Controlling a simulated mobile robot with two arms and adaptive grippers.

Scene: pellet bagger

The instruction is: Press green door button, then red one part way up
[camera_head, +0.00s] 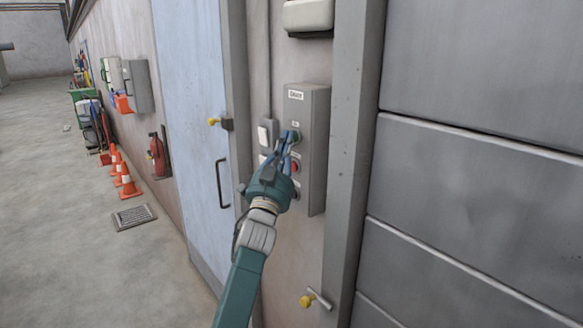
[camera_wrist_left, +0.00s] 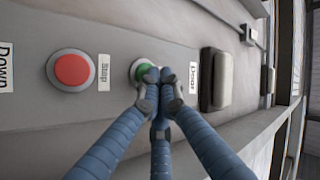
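A grey control box (camera_head: 318,150) is fixed to the wall beside the grey sectional door (camera_head: 480,170). The green button (camera_wrist_left: 138,67) is partly hidden behind my fingertips in the left wrist view. The red button (camera_wrist_left: 73,70) is uncovered to its left, beside a "Stop" label (camera_wrist_left: 103,72); it also shows in the head view below the fingertips (camera_head: 296,166). My left gripper (camera_wrist_left: 162,78) has its blue fingers drawn together at the tips, with nothing held. The tips are at the green button; I cannot tell whether they touch or press it. My right gripper is not in view.
A light blue door (camera_head: 190,120) with a handle is left of the box. A small switch box (camera_head: 267,133) sits close to the gripper. A grey door post (camera_head: 355,150) stands right of the box. Cones (camera_head: 127,180) and a fire extinguisher (camera_head: 158,152) are farther left.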

